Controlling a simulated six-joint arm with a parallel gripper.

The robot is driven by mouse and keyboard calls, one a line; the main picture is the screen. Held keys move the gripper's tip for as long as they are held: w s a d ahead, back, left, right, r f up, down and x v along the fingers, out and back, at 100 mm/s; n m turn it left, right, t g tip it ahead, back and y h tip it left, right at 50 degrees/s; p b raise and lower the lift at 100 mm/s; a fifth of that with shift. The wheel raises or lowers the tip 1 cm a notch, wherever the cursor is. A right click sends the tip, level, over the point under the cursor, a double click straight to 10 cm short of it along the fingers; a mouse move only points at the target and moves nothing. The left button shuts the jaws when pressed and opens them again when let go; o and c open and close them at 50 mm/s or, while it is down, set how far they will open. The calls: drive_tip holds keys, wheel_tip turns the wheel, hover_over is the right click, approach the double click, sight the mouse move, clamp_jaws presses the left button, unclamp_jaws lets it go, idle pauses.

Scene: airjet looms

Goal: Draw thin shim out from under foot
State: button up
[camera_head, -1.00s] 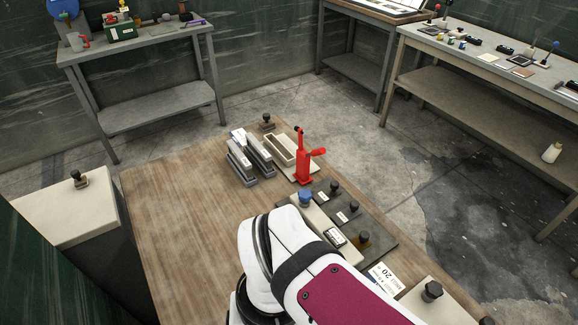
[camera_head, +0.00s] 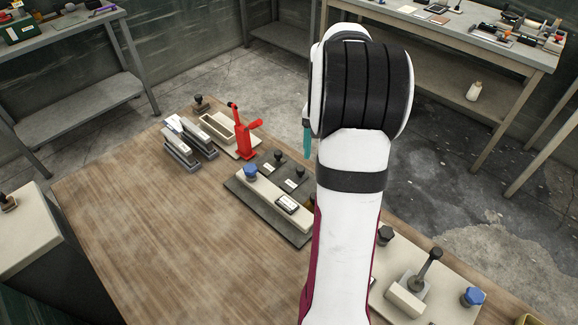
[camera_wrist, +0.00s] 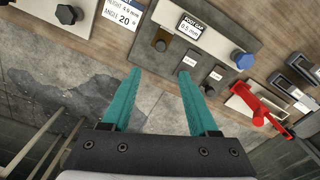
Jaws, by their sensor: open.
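A light block (camera_head: 270,190) with a blue knob (camera_head: 250,171) and a small display lies on a dark plate (camera_head: 265,222). In the wrist view the display (camera_wrist: 190,27) reads foot gap 0.5 mm, and the blue knob (camera_wrist: 243,60) is at right. Two labelled grey pieces with dark knobs, (camera_wrist: 190,62) and (camera_wrist: 215,75), sit beside the block, as does a brass-coloured knob (camera_wrist: 161,40). I cannot tell which part is the thin shim. My gripper (camera_wrist: 161,72) is open and empty above the plate's edge; a teal finger (camera_head: 307,138) shows in the head view.
A red lever device (camera_head: 244,140) stands beyond the plate, near grey clamp-like parts (camera_head: 187,143). A light fixture (camera_head: 405,300) with a dark lever is at lower right. The bench's left side (camera_head: 140,230) is clear. My arm hides the middle right.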

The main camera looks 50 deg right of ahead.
wheel_tip(320, 180, down, 15)
drive_tip(key=shift+a+f, duration=0.1)
drive_tip(key=shift+f, duration=0.1)
clamp_jaws()
idle(1.3)
